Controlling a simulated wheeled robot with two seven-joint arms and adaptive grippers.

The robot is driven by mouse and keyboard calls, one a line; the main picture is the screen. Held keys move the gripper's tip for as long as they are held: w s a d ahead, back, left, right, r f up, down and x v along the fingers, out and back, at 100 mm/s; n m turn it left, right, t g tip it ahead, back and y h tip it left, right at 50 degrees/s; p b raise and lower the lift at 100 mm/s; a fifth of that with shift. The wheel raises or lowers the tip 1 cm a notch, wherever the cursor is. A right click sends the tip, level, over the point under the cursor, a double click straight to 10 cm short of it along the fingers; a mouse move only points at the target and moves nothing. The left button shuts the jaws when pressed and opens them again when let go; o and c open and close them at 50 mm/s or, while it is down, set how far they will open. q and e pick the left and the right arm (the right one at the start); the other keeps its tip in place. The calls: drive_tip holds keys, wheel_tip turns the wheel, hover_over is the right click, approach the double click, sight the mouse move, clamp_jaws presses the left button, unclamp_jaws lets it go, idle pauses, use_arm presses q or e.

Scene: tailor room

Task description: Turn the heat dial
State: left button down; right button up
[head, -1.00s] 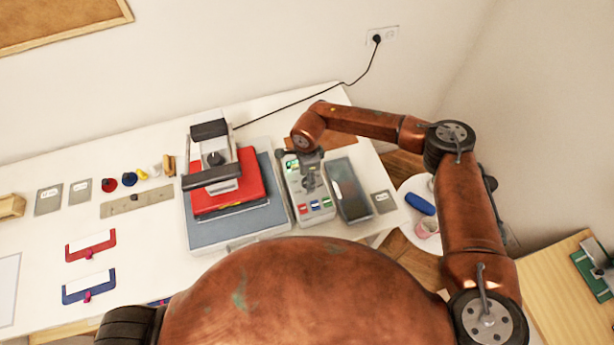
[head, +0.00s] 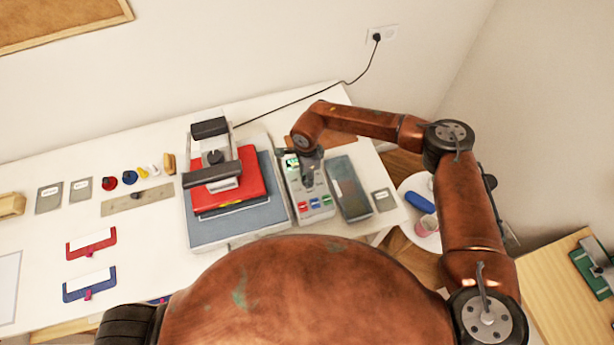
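A pale control box (head: 323,214) stands on the white table, right of the heat press. It has a small green display (head: 291,162) at its far end and coloured buttons (head: 314,203) at its near end. My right gripper (head: 308,182) points down over the middle of the box. The heat dial cannot be made out; the gripper covers that part of the box. I cannot tell whether the fingers are open, shut or touching anything. My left gripper is not in view.
A grey tray (head: 348,188) sits close on the box's right. A round side table (head: 407,188) with a blue item stands right of the table.

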drive_tip(key=shift+f+m+b, duration=0.1)
drive_tip(key=shift+m+b, duration=0.2)
drive_tip(key=m+b, duration=0.3)
drive_tip(key=shift+f, duration=0.1)
drive_tip(key=m+b, duration=0.2)
drive_tip(key=m, duration=0.2)
use_arm(q)
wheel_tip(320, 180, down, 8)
drive_tip(key=b, duration=0.2)
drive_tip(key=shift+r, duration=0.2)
use_arm(e)
drive_tip(key=shift+m, duration=2.1)
drive_tip(key=o, duration=1.2)
drive_tip(key=shift+c, duration=0.2)
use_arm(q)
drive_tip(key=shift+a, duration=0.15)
use_arm(e)
drive_tip(key=shift+r, duration=0.3)
